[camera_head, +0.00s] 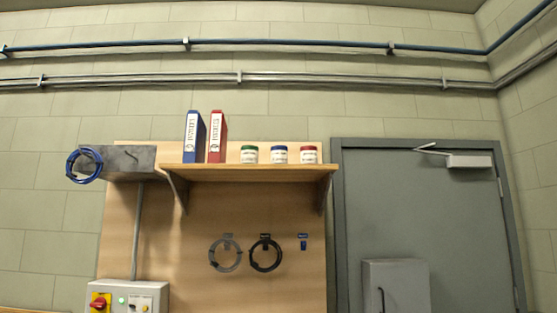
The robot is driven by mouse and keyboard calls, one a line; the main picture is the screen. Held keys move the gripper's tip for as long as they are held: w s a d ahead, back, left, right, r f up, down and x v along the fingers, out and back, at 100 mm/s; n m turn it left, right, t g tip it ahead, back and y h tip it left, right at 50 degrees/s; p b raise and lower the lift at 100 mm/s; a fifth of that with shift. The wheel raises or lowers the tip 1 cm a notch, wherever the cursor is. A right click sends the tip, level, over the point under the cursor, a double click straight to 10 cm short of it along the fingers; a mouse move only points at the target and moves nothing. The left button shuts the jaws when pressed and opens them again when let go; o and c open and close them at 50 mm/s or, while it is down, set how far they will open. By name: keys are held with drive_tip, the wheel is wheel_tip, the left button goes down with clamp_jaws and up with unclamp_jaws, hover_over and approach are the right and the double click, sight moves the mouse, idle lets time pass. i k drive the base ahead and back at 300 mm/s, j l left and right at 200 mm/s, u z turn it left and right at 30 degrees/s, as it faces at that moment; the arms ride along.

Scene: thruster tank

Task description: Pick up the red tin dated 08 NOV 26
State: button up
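My gripper is not in this view.
A red binder (217,137) and a blue binder (194,137) stand left on the shelf. Cable coils (265,253) hang on the board below. A grey box with blue cable (126,162) is at left. A grey door (465,220) is at right.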

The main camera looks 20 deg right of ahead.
sight(309, 154)
drive_tip(key=i+l+z, duration=0.15)
drive_tip(key=i, duration=0.3)
drive_tip(key=i+l+z, duration=0.2)
drive_tip(key=i, duration=0.2)
